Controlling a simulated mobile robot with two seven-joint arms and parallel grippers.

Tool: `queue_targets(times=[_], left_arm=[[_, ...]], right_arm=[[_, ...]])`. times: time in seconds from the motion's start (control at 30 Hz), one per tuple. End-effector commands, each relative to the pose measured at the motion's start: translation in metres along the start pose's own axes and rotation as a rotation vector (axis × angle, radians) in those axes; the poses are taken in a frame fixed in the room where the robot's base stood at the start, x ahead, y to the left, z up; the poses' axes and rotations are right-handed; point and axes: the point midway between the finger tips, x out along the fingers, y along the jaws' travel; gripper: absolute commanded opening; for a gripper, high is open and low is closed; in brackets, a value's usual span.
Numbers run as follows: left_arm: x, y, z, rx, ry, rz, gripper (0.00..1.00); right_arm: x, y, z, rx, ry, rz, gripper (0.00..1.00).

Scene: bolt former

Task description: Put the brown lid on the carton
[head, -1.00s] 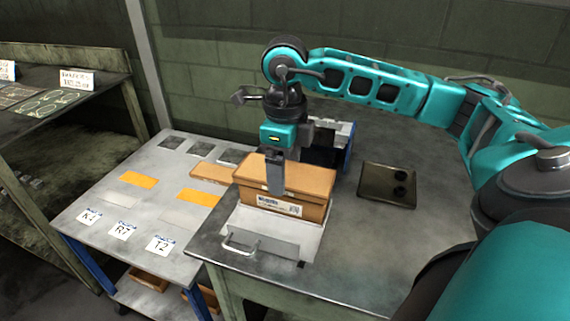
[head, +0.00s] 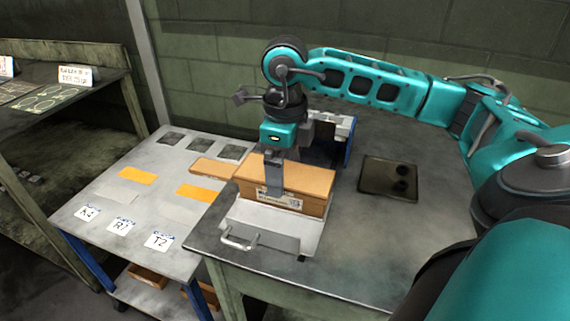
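The carton (head: 313,206) is a brown box with a white printed label on its front. It stands on a pale metal fixture near the table's front left corner. A flat brown top, which looks like the lid (head: 308,178), covers it; I cannot tell whether it is fully seated. My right gripper (head: 273,187) points down at the carton. One grey finger shows in front of the brown top's front edge and overlaps the label. The other finger is hidden, so its opening cannot be judged. My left gripper is out of view.
The pale fixture (head: 268,240) has a front handle. A flat brown panel (head: 213,168) lies left of the carton. A dark tray (head: 388,180) with two round black shapes lies to the right. The left table (head: 135,210) bears orange and grey patches and labels. Front right tabletop is clear.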

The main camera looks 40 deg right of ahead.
Motion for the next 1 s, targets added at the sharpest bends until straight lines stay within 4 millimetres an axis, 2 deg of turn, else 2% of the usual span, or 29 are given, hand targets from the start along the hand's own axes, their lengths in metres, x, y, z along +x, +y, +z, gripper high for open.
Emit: queue_targets(times=[0.43, 0.5, 0.8, 1.0], left_arm=[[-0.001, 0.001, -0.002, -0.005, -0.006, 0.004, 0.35], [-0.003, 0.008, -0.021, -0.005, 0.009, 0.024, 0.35], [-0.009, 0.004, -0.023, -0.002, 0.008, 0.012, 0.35], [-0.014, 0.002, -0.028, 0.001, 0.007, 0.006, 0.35]], right_arm=[[0.0, 0.0, 0.0, 0.0, 0.0, 0.0, 1.0], [-0.001, 0.0, 0.0, 0.0, 0.0, 0.0, 1.0], [-0.078, 0.0, 0.001, 0.0, -0.006, -0.001, 1.0], [-0.117, 0.0, 0.0, 0.0, -0.002, -0.002, 1.0]])
